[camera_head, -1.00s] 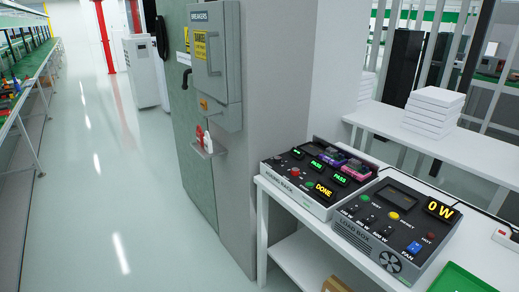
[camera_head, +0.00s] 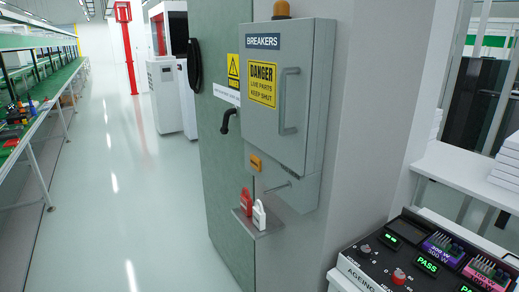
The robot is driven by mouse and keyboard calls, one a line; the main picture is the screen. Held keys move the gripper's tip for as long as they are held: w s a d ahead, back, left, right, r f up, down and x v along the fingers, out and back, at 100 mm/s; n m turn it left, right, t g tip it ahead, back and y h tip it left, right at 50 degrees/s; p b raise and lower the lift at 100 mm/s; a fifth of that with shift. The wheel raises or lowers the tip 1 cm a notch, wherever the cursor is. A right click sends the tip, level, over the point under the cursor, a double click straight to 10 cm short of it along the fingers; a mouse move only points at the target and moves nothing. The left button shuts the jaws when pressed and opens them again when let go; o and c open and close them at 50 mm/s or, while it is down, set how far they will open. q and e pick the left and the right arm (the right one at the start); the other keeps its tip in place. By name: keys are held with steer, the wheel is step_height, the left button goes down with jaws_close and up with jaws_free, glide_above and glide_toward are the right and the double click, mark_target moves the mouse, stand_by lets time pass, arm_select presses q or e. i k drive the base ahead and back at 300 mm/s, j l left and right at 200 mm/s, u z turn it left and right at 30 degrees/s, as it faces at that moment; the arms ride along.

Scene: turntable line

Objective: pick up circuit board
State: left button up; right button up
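Neither of my grippers is in view. I cannot single out a circuit board for certain. A purple module (camera_head: 442,249) and a pink module (camera_head: 486,274), each with upright metal fins, sit in the top of a black and grey test box (camera_head: 385,266) at the lower right. Green PASS displays are lit beside them. Small red and dark items (camera_head: 14,133) lie on a long green-topped line (camera_head: 52,88) at the far left, too small to identify.
A grey breaker box (camera_head: 290,95) hangs on a large cabinet (camera_head: 222,170) in the middle. Red and white padlocks (camera_head: 252,208) rest on its small shelf. A white table (camera_head: 470,172) stands at right. The floor aisle (camera_head: 130,200) at left is clear.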

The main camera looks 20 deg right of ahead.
mark_target(494, 281)
steer(key=i+z, duration=0.25)
steer(key=z, duration=0.15)
steer(key=i+j+z, duration=0.1)
steer(key=i+z, duration=0.25)
steer(key=i+j+z, duration=0.1)
steer(key=z, duration=0.3)
